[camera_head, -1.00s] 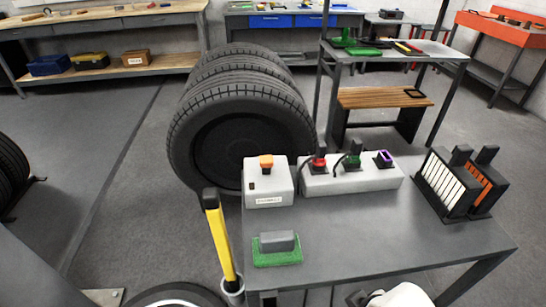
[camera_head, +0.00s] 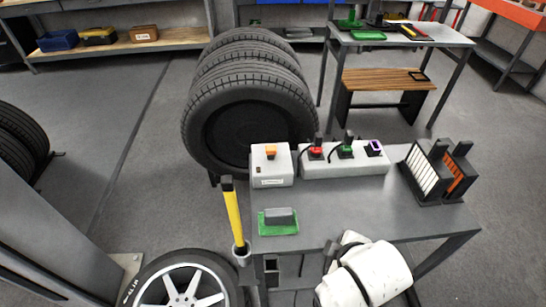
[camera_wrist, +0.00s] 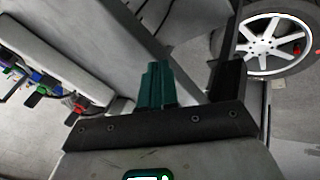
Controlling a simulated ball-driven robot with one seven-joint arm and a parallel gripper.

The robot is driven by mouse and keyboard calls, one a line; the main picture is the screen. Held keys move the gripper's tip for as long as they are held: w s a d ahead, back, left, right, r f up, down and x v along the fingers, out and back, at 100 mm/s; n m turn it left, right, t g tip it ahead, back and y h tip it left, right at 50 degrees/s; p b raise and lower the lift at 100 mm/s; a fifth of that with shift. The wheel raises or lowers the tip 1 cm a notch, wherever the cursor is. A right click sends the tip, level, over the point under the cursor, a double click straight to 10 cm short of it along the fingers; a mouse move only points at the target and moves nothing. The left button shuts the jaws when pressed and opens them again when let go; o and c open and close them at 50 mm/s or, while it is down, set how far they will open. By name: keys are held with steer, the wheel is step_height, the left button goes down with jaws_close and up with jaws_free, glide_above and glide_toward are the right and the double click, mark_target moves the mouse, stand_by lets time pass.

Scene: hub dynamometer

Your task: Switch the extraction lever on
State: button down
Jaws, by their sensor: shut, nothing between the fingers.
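No lever is legibly marked as the extraction lever. A pale box (camera_head: 272,168) with an orange knob (camera_head: 271,151) stands at the back left of the grey bench; its small label is unreadable. A long yellow handle with a black top (camera_head: 232,212) stands upright in a pale holder at the bench's left edge. My gripper (camera_wrist: 158,85) shows in the wrist view, with its teal fingers together and nothing held. It is apart from the box and the handle. In the head view my white arm is at the bench's front, and my fingers cannot be made out.
The grey bench (camera_head: 340,213) carries a pale socket strip (camera_head: 345,170) with red, green and purple fittings, a green-based block (camera_head: 278,222) and two black racks (camera_head: 432,172). Large tyres (camera_head: 248,105) stand behind. A spoked wheel (camera_head: 183,290) is at front left. Floor at left is open.

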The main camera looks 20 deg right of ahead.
steer(key=w+a+r+n+t, duration=0.1)
steer(key=w+n, duration=0.1)
steer(key=n, duration=0.1)
steer(key=w+a+r+n+h+p, duration=0.1)
steer(key=w+r+n, duration=0.1)
steer(key=n, duration=0.2)
steer(key=w+a+r+n+t, duration=0.1)
steer(key=w+r+n, duration=0.1)
steer(key=n, duration=0.2)
steer(key=shift+w+a+t+h, duration=0.2)
steer(key=shift+t+h, duration=0.1)
steer(key=shift+h, duration=0.1)
steer(key=w+a+r+n+t+p, duration=0.1)
steer(key=w+a+r+n+t, duration=0.2)
steer(key=n, duration=1)
steer(key=shift+w+a+r+t+h+p, duration=0.35)
steer(key=shift+w+a+r, duration=0.8)
steer(key=shift+a+r, duration=0.6)
steer(key=shift+d+r, duration=0.1)
steer(key=shift+d, duration=0.1)
glide_toward(271, 154)
steer(key=f+x, duration=0.1)
steer(key=x, duration=0.4)
steer(key=shift+w+d+r+p, duration=0.2)
steer(key=shift+w+r+p, duration=0.1)
steer(key=shift+w+r, duration=0.1)
